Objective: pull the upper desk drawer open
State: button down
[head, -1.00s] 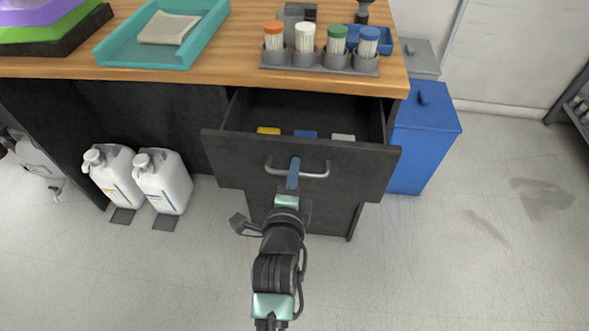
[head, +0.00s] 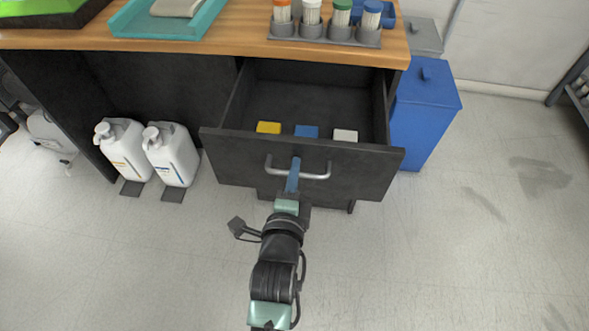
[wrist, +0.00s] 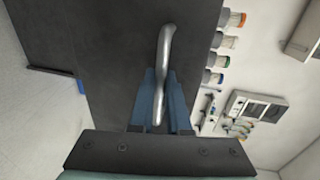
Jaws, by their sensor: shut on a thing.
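The upper desk drawer (head: 345,170) is dark grey and stands well out from the desk. Its inside shows, with a yellow block (head: 268,128), a blue block (head: 306,132) and a white block (head: 345,136) behind the front panel. The curved metal handle (head: 318,176) is on the drawer front and also shows in the wrist view (wrist: 163,60). My gripper (head: 294,172) is shut on the handle. In the wrist view its blue fingers (wrist: 160,95) lie on both sides of the bar.
The wooden desktop (head: 235,35) holds a teal tray (head: 125,22) and a rack of capped tubes (head: 325,34). Two white jugs (head: 172,155) stand on the floor at left. A blue bin (head: 422,120) stands right of the desk. The floor in front is clear.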

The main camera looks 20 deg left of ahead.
jog(key=c, duration=1.2)
grip_release()
jog(key=shift+o, duration=0.2)
jog(key=p+v, duration=0.2)
jog(key=v, duration=1.1)
